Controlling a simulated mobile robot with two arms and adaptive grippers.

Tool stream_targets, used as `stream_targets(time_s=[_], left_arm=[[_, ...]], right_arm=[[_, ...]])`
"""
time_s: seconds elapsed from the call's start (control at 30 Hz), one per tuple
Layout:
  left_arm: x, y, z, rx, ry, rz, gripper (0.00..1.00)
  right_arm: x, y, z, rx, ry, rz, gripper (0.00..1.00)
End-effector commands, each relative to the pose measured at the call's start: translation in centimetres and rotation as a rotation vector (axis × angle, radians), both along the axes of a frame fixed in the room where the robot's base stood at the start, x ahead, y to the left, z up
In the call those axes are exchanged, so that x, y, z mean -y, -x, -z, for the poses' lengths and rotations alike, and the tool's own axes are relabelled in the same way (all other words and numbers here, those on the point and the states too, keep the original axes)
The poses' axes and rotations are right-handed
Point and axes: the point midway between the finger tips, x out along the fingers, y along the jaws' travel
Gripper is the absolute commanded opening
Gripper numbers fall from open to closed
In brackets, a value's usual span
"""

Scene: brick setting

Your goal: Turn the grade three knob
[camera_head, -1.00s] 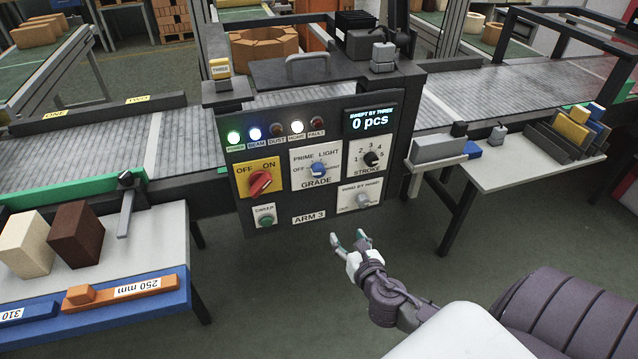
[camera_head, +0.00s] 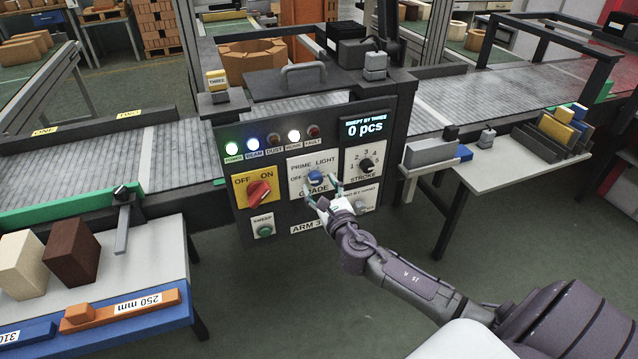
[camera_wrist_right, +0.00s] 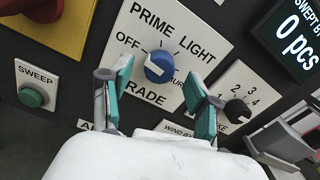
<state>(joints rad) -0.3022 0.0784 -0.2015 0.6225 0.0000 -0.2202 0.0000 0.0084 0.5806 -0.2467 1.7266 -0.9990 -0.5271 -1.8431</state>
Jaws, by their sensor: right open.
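The blue grade knob (camera_head: 315,178) sits on a white plate marked OFF, PRIME and LIGHT on the dark control panel labelled ARM 3. My right gripper (camera_head: 322,196) is open just in front of the plate. In the wrist view its teal-padded fingers (camera_wrist_right: 160,88) stand on either side of and below the knob, apart from it. The gripper partly hides the GRADE label. My left gripper is not in view.
The same panel holds a red OFF/ON switch (camera_head: 259,192), a green sweep button (camera_head: 264,230), a black stroke knob (camera_head: 366,165) and a display (camera_head: 366,127) reading 0 pcs. Side tables (camera_head: 500,165) and a conveyor (camera_head: 455,100) flank the panel. The floor before it is clear.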

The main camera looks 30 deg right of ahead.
Motion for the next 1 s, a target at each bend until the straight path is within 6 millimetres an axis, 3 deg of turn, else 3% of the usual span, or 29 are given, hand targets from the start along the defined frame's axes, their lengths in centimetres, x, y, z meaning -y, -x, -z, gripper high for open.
stream_targets(time_s=[0.13,0.47,0.8,1.0], left_arm=[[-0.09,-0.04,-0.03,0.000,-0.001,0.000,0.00],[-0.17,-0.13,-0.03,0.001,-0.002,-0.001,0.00],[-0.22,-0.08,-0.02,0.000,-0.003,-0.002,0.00],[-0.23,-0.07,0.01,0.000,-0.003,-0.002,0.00]], right_arm=[[0.26,-1.12,-0.03,0.000,-0.001,0.000,0.61],[0.31,-1.34,0.02,-0.001,-0.001,-0.001,0.60],[0.30,-1.32,0.01,0.000,-0.001,-0.001,0.03],[0.29,-1.31,0.04,0.002,-0.010,-0.001,0.01]])
